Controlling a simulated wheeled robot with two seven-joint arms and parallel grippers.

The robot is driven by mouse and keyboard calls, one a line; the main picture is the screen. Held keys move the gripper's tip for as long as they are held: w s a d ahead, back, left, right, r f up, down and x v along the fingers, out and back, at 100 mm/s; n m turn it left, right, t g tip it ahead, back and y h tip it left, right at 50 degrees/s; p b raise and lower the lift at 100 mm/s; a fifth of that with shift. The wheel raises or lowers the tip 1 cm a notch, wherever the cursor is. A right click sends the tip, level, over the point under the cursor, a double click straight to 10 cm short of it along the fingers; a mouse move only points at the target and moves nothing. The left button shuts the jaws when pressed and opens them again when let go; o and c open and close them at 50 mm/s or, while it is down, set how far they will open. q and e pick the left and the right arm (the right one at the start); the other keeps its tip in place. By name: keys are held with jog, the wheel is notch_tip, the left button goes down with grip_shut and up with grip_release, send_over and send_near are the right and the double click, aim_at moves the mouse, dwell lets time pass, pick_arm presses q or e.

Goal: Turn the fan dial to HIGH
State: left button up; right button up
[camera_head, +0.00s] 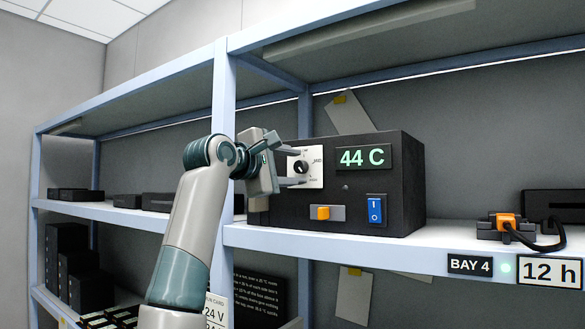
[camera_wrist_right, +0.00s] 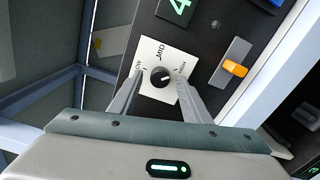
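The fan dial is a small black knob (camera_head: 300,167) on a white plate (camera_head: 318,165) at the left of the black box's front. My left gripper is not in view.
The black box (camera_head: 390,215) stands on the shelf (camera_head: 330,243). Its display (camera_head: 363,158) reads 44 C. Below are an orange slider (camera_head: 323,212) and a blue rocker switch (camera_head: 375,209). A shelf post (camera_head: 224,100) stands left of the gripper. A cabled orange-and-black device (camera_head: 505,224) lies right.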

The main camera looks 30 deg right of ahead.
dwell(0.3)
jog(key=shift+s+a+f+b, duration=0.1)
jog(key=shift+s+a+b, duration=0.05)
jog(key=shift+a+b, duration=0.3)
jog(key=b+v, duration=0.6)
jog(key=v, duration=1)
jog(key=shift+a, duration=0.25)
jog(key=shift+s, duration=0.1)
